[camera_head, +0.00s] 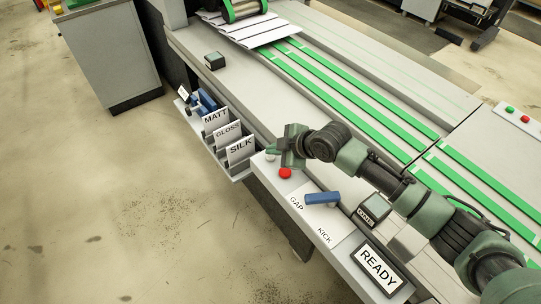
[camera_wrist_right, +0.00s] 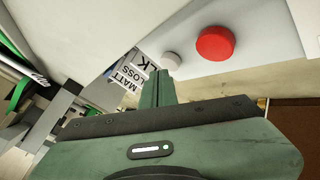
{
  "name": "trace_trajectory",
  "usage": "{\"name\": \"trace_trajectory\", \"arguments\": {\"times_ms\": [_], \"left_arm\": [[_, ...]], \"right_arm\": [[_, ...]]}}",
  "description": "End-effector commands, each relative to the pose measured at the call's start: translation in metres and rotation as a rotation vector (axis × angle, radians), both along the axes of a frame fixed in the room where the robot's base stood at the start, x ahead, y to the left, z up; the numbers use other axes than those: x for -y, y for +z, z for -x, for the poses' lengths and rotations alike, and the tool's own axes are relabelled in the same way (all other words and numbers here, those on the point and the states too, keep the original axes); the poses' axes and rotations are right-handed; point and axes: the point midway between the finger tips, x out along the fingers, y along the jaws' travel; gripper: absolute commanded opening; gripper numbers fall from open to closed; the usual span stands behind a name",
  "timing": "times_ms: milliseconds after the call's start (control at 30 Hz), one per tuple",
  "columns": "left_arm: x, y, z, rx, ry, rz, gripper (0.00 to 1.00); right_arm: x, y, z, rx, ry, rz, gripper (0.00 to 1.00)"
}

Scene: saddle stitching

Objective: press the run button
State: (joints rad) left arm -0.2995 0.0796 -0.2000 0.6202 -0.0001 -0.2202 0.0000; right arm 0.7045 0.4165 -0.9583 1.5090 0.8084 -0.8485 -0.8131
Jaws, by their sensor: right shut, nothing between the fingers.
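A small pale round button (camera_head: 270,156) and a larger red button (camera_head: 285,173) sit at the far end of the front control strip. Neither has a legible label. My right gripper (camera_head: 271,150) is shut and empty, its fingertips over the pale button. In the right wrist view, the shut fingers (camera_wrist_right: 160,86) point at the pale button (camera_wrist_right: 171,61), and the red button (camera_wrist_right: 215,43) is beside it. I cannot tell whether the fingertips touch the pale button. A display (camera_head: 378,269) on the strip reads READY. My left gripper is not in view.
A rack (camera_head: 240,151) with MATT, GLOSS and SILK cards stands left of the buttons. A blue handle (camera_head: 322,199) lies by GAP and KICK labels. A small display box (camera_head: 372,210) is under my forearm. Another green button (camera_head: 509,109) and red button (camera_head: 525,118) are far right.

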Motion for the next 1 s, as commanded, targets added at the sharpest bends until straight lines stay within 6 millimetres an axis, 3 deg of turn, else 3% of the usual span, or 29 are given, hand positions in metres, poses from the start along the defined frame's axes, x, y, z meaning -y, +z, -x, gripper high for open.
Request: {"name": "trace_trajectory", "arguments": {"times_ms": [1000], "left_arm": [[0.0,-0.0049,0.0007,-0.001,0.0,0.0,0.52]], "right_arm": [[-0.0003,-0.0084,0.0002,0.0,0.0,0.0,0.0]]}}
